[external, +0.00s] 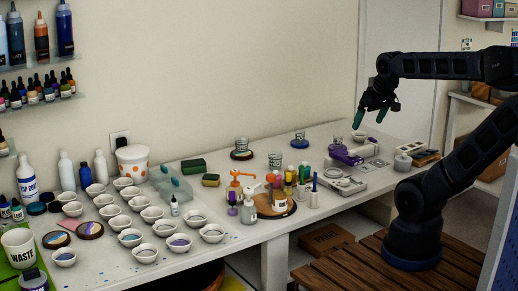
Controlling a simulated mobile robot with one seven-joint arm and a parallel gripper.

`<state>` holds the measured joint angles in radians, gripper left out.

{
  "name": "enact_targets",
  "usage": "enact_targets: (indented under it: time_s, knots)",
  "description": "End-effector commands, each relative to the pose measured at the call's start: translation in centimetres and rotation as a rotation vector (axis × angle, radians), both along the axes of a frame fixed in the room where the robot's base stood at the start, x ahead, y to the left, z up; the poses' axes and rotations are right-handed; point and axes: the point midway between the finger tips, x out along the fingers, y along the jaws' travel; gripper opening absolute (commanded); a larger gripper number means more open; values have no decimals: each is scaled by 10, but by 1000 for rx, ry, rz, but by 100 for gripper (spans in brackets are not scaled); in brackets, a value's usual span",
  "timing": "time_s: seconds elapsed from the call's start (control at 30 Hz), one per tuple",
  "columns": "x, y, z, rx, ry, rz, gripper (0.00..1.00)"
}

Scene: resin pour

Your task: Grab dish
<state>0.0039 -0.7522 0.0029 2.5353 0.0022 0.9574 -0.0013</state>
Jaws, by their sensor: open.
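Several small white dishes (151,213) stand in rows on the left part of the white table, some with blue or purple contents.
Below my gripper are a purple tool (345,154) and a grey scale-like device (344,181). A round tray of bottles (262,206) stands mid-table. A white bucket (133,162) and a WASTE cup (18,249) stand at left. The back middle has some free room.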

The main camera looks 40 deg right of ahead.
Motion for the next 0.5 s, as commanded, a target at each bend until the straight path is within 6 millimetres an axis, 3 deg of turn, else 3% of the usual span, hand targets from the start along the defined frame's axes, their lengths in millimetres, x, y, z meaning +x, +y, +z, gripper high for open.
enact_targets:
  time_s: [0.17,0.5]
  knots:
    - [23,-8,7,20,1,-38,91]
    - [116,-51,19,83,-1,-206,91]
